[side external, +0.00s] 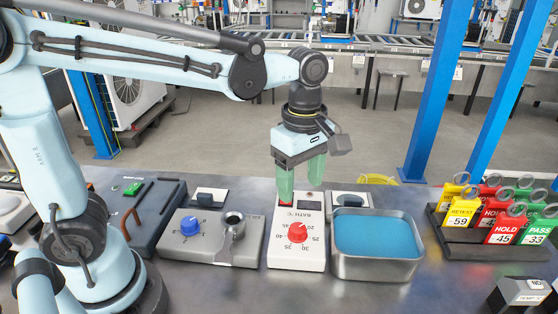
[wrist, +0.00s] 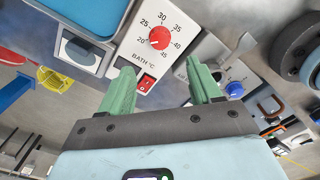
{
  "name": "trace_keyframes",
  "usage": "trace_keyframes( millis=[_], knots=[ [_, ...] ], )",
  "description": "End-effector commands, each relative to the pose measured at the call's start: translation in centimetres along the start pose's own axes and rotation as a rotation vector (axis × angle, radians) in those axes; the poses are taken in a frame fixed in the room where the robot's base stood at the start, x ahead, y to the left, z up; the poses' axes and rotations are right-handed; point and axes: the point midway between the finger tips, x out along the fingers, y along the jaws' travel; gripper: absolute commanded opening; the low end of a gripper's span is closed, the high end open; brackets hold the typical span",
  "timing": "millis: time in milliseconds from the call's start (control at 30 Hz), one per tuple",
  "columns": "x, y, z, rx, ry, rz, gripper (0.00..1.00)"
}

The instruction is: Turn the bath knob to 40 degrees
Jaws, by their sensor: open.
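The white bath controller (side external: 284,257) stands on the bench, with a round red knob (side external: 297,233) on a dial numbered 20 to 45. It also shows in the wrist view, where the knob (wrist: 160,37) has a small white mark that appears to point near 20. My gripper (side external: 301,190) has green fingers pointing down above the back end of the controller, apart from the knob. In the wrist view my gripper (wrist: 161,64) is open and empty, with the knob beyond its fingertips. A red switch (wrist: 146,83) shows between the fingers.
A metal tub of blue liquid (side external: 378,270) stands right of the controller. A grey unit with a blue knob (side external: 190,224) stands to its left. A rack of coloured tags (side external: 490,245) is at the right. The bench in front of the controller is clear.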

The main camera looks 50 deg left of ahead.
Motion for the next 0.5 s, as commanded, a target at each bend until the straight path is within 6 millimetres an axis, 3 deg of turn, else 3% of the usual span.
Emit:
trace_keyframes(
  millis=[500],
  knots=[
    [7.3, 0.0, 0.0, 0.002, -0.001, 0.003, 0.63]
  ],
)
